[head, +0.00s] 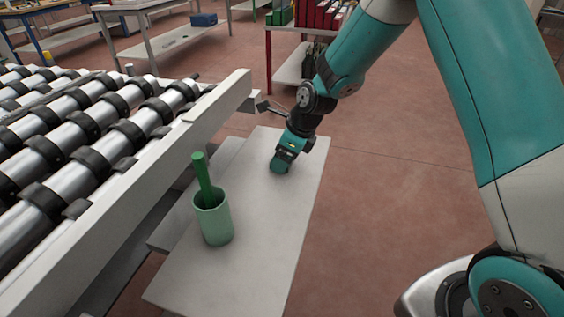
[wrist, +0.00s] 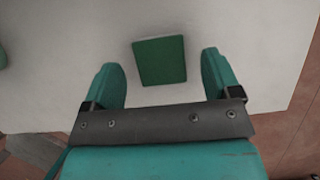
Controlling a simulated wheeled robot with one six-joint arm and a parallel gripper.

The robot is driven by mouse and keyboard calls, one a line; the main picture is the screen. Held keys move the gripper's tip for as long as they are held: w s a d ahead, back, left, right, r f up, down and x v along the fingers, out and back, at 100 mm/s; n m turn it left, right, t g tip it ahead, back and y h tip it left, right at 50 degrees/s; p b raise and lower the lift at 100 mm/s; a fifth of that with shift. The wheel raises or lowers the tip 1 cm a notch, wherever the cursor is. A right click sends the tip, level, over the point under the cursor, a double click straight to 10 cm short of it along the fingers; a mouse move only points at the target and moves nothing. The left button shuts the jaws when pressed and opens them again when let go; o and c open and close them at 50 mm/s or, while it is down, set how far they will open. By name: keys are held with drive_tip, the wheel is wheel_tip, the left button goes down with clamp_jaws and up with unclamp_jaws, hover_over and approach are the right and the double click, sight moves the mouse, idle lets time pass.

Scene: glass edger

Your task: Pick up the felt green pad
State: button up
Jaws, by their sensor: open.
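The felt green pad (wrist: 160,61) is a dark green, nearly square piece lying flat on the light grey shelf (wrist: 45,80) in the wrist view. My gripper (wrist: 160,78) is open, its two teal fingers apart, with the pad between and slightly beyond the fingertips. In the head view my gripper (head: 281,165) points down over the far part of the shelf. It hides the pad there. I cannot tell the exact height of the fingers above the shelf.
A light green cup (head: 213,220) with a dark green stick (head: 203,180) in it stands on the near part of the shelf. A roller conveyor (head: 90,150) with a pale side rail (head: 150,165) runs along the left. The shelf between cup and gripper is clear.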

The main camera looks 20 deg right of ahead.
drive_tip(key=shift+w+a+f, duration=0.15)
drive_tip(key=shift+w+f, duration=0.05)
drive_tip(key=shift+f, duration=0.45)
drive_tip(key=c, duration=1)
drive_tip(key=shift+r, duration=0.15)
